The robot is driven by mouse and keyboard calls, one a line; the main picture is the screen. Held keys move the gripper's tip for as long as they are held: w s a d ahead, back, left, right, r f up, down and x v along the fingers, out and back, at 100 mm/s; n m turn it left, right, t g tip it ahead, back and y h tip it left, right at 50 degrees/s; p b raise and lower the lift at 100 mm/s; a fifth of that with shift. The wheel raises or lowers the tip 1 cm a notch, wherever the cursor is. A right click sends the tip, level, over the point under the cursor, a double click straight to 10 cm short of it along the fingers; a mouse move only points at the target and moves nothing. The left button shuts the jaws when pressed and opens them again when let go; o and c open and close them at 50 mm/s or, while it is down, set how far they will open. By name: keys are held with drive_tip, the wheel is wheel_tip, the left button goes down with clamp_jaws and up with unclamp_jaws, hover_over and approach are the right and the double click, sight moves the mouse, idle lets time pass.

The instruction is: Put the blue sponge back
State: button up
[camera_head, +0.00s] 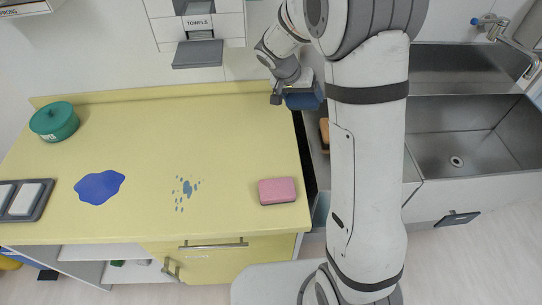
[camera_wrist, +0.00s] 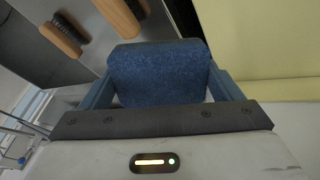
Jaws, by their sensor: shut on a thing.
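The blue sponge (camera_wrist: 158,75) is held between the two fingers of my gripper (camera_wrist: 160,92), which is shut on it in the wrist view. In the head view, my gripper (camera_head: 290,96) holds the sponge (camera_head: 303,101) near the right back edge of the yellow counter, over the gap beside the sink unit. Below it in the wrist view is a metal surface with two wooden brushes, one (camera_wrist: 60,36) at the left and one (camera_wrist: 122,16) nearer the middle. Part of my arm hides the area right of the sponge in the head view.
The yellow counter (camera_head: 230,130) bears a pink sponge (camera_head: 277,191), a blue puddle (camera_head: 99,187), blue drops (camera_head: 186,189), a green lidded pot (camera_head: 54,121) and a grey tray (camera_head: 41,207). A steel sink (camera_head: 475,140) lies right. A towel dispenser (camera_head: 198,53) hangs on the wall.

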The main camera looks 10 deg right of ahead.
drive_tip(key=s+a+f+m+g+y+b, duration=0.1)
drive_tip(key=s+a+m+g+y, duration=0.3)
drive_tip(key=s+a, duration=0.7)
drive_tip(key=t+y, duration=0.1)
hover_over(269, 161)
drive_tip(key=shift+m, duration=0.3)
wheel_tip(269, 161, down, 6)
drive_tip(key=shift+r, duration=0.25)
drive_tip(key=shift+f+p, duration=0.45)
drive_tip(key=shift+f, duration=1.7)
drive_tip(key=shift+f, duration=0.2)
drive_tip(key=o, duration=0.7)
drive_tip(key=shift+r, duration=0.1)
